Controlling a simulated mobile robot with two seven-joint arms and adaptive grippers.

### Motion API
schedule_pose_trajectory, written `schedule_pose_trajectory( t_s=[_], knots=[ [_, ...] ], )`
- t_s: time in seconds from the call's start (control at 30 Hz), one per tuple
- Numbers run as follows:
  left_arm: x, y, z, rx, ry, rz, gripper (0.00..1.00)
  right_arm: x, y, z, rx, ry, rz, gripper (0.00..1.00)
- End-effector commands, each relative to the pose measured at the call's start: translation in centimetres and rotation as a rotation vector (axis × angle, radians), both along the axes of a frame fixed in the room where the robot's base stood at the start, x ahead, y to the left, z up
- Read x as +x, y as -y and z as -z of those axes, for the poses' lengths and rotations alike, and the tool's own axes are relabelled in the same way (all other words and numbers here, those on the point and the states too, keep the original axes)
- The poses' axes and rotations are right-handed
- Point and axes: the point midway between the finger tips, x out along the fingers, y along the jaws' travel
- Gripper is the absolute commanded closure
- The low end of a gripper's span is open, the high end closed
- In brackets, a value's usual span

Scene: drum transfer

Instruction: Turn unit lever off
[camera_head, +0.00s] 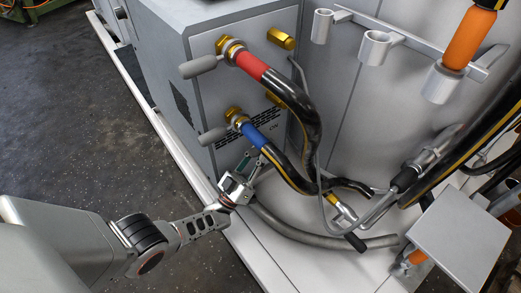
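Two levers with grey handles stick out to the left from brass fittings on the grey unit (180,35). The upper lever (198,67) is by the red-banded hose (251,65). The lower lever (213,135) is by the blue-banded hose (254,135). I cannot tell which one the task names. My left gripper (252,162) is below and right of the lower lever, close under the blue-banded hose. Its fingers look spread, with nothing visible between them. It appears apart from both levers. My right gripper is not in view.
Black hoses curve down to metal couplings (345,215) on the right. A grey hose (310,236) lies on the white base below. A rack (400,40) with an orange-handled item (469,38) is at the upper right. Open dark floor (75,120) lies left.

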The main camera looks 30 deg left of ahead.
Motion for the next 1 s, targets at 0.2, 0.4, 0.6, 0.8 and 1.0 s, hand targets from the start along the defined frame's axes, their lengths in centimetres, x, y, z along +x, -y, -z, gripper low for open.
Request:
schedule_pose_trajectory(
  t_s=[0.2, 0.4, 0.6, 0.8, 1.0],
  knots=[
    [0.0, 0.0, 0.1, 0.001, -0.002, -0.001, 1.0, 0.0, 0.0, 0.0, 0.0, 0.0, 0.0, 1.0],
    [0.0, 0.0, 0.1, 0.001, -0.002, -0.001, 0.63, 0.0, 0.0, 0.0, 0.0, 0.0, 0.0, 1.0],
    [0.0, 0.0, 0.1, 0.0, -0.001, 0.0, 0.63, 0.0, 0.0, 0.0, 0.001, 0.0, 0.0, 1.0],
    [-1.0, -0.2, 0.8, 0.002, -0.003, 0.0, 0.63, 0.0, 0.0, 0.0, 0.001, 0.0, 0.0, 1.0],
    [-2.7, -0.4, 1.9, 0.0, -0.003, 0.0, 0.63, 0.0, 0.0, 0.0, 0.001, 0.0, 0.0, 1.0]
  ],
)
